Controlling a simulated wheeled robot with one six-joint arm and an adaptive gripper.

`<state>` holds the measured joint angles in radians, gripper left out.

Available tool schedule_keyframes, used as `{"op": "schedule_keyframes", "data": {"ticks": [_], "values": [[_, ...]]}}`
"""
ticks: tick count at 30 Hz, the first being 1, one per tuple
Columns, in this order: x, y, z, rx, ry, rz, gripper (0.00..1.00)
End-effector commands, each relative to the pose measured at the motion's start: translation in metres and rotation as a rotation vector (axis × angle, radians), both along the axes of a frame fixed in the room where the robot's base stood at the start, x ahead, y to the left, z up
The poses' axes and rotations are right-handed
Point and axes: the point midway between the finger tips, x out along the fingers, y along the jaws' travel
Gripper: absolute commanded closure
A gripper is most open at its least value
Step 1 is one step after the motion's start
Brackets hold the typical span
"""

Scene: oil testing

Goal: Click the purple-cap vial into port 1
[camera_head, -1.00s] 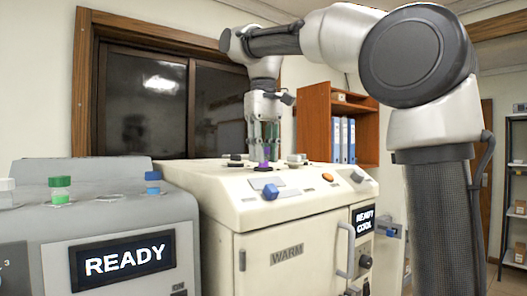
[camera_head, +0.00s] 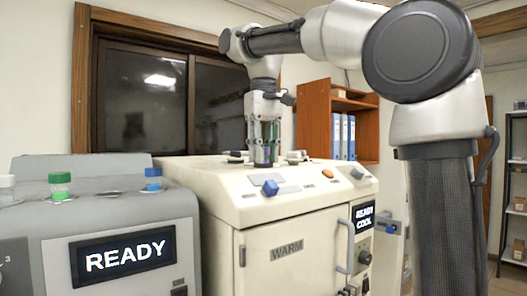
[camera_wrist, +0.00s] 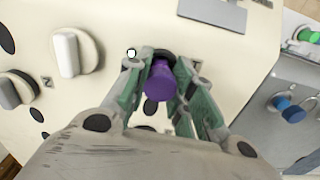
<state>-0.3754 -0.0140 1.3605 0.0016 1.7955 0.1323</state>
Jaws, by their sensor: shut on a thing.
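The purple-cap vial (camera_wrist: 161,80) shows in the wrist view as a purple cap between my fingers, over the cream top of the WARM machine. My gripper (camera_wrist: 160,75) is shut on it. In the head view my gripper (camera_head: 264,158) points straight down at the top of this machine, with only a little purple showing between the fingers. The vial's body is hidden, so I cannot tell whether it sits in a hole. I cannot make out which opening is port 1.
The cream WARM machine (camera_head: 310,208) carries knobs, including a blue one (camera_head: 270,188) at its front. The grey machine (camera_head: 120,218) with a READY display stands at the left, holding green-cap (camera_head: 60,180) and blue-cap (camera_head: 153,176) vials. An orange shelf (camera_head: 318,125) stands behind.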

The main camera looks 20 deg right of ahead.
Motion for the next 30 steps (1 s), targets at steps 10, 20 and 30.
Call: {"op": "schedule_keyframes", "data": {"ticks": [10, 20, 30], "values": [[0.000, 0.000, 0.000, 0.000, 0.001, 0.000, 0.58], [0.000, 0.000, 0.000, 0.000, 0.001, 0.000, 0.51], [0.001, 0.000, 0.027, 0.000, -0.001, 0.000, 0.51]]}}
